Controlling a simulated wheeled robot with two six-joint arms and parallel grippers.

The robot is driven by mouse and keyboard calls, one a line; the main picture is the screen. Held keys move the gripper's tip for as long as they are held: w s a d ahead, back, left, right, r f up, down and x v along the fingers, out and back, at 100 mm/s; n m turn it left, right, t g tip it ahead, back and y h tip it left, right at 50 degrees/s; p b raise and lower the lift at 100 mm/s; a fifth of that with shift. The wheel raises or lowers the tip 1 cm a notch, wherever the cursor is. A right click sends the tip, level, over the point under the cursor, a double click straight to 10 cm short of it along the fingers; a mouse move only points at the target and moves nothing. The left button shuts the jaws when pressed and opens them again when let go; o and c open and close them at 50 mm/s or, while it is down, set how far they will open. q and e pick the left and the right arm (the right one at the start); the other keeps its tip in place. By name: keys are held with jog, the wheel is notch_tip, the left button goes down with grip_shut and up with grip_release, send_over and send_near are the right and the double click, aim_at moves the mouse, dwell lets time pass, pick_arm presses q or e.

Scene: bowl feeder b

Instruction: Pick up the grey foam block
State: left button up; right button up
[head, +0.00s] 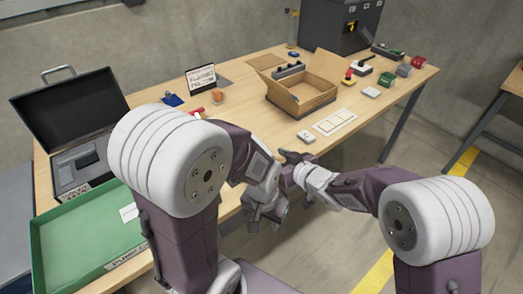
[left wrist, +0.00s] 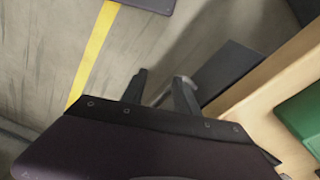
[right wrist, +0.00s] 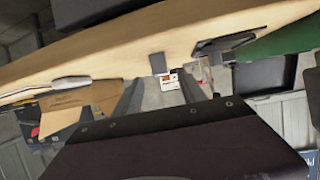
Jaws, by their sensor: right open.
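A small grey block (head: 404,70) stands on the far right of the table, between a green block (head: 386,79) and a red block (head: 419,62). It is the likeliest grey foam block, but I cannot tell its material. My left gripper (head: 264,222) is low in front of the table's near edge, fingers apart and empty; the left wrist view (left wrist: 161,88) shows only floor and table edge beyond them. My right gripper (head: 288,168) is at the table's near edge, open and empty, also in the right wrist view (right wrist: 160,92). Both are far from the grey block.
An open cardboard box (head: 300,108) stands mid-table, with a white card (head: 334,122) and a pale block (head: 371,92) to its right. A green tray (head: 50,250) and an open black case (head: 70,108) are at the left. A dark cabinet (head: 325,25) stands behind.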

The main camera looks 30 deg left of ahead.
aim_at(268, 153)
jog(key=x, duration=0.6)
jog(key=shift+s+b, duration=0.1)
jog(key=shift+b, duration=0.2)
jog(key=shift+r, duration=0.1)
jog(key=shift+c, duration=1.2)
grip_shut()
